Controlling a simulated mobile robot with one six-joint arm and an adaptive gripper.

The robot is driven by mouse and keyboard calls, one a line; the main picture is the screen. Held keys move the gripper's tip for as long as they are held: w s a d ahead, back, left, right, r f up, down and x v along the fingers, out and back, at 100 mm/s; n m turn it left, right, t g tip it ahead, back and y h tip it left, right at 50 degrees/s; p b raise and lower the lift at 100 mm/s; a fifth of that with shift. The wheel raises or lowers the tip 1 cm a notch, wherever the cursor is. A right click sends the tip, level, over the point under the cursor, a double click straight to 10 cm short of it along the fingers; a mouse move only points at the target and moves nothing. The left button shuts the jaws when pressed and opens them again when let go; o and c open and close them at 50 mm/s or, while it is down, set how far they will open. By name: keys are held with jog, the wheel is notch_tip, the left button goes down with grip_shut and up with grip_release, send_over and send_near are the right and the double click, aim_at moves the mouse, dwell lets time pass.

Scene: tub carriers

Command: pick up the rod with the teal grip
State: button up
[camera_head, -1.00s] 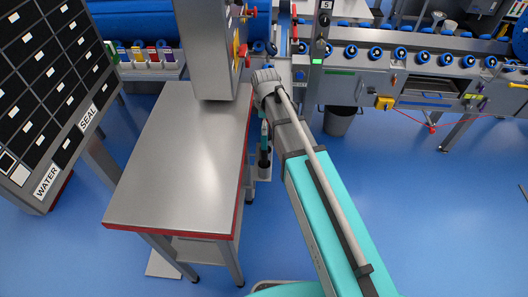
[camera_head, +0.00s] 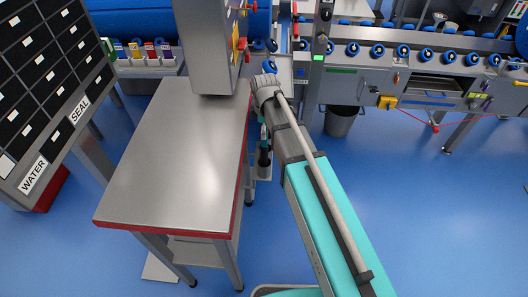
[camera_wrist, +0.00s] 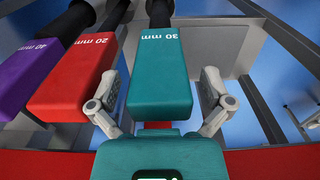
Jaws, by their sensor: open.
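The rod with the teal grip (camera_wrist: 160,72), marked 30 mm, is in the middle of the wrist view. Its dark shaft (camera_wrist: 159,12) shows beyond the grip. My gripper (camera_wrist: 162,98) is open, with one finger on each side of the teal grip. Small gaps seem to show between the fingers and the grip, and I cannot tell whether either touches. A rod with a red grip (camera_wrist: 72,78), marked 20 mm, is just left of the left finger. In the head view my arm hides most of the gripper, and a bit of teal shows beside it.
A rod with a purple grip (camera_wrist: 28,68), marked 40 mm, is at the far left of the wrist view. A bare steel table with a red edge (camera_head: 180,160) stands left of my arm. A bin (camera_head: 340,122) stands to the right, with open blue floor nearby.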

jog(key=shift+f, duration=0.2)
dwell(0.5)
jog(key=c, duration=1.1)
